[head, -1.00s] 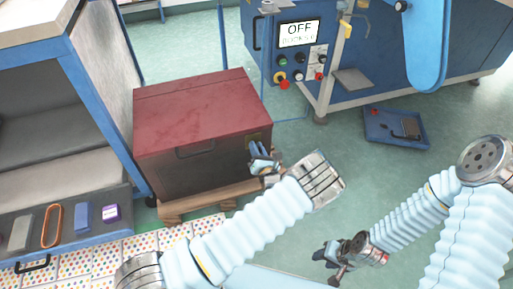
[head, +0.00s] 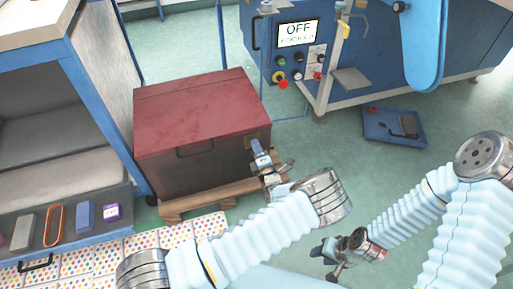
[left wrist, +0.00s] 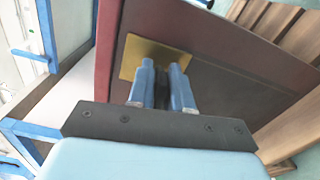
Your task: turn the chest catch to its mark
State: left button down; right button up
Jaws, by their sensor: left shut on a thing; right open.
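The chest (head: 190,120) has a red lid and a dark brown body, and stands on a wooden pallet. Its brass catch plate (head: 252,137) is on the right part of its front; the plate also shows in the left wrist view (left wrist: 135,62). My left gripper (head: 259,152) is at the plate, and its two blue fingers show in the left wrist view (left wrist: 163,82). They are shut on a dark catch piece (left wrist: 162,88) between them, mostly hidden by the fingers. The mark cannot be made out. My right gripper (head: 325,252) is open and empty, low over the floor.
A blue machine (head: 370,45) with an OFF screen stands behind the chest. A blue tray (head: 385,132) lies on the floor at right. A shelf unit (head: 60,130) with a drawer of small items is at left. The floor between chest and tray is clear.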

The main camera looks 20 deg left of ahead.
pick_arm(q)
jog(key=shift+m, duration=0.8)
jog(key=shift+d+f, duration=0.1)
jog(key=c, duration=1.1)
grip_release()
jog(key=v, duration=1.3)
jog(key=shift+s+d, duration=0.25)
jog(key=shift+s, duration=0.05)
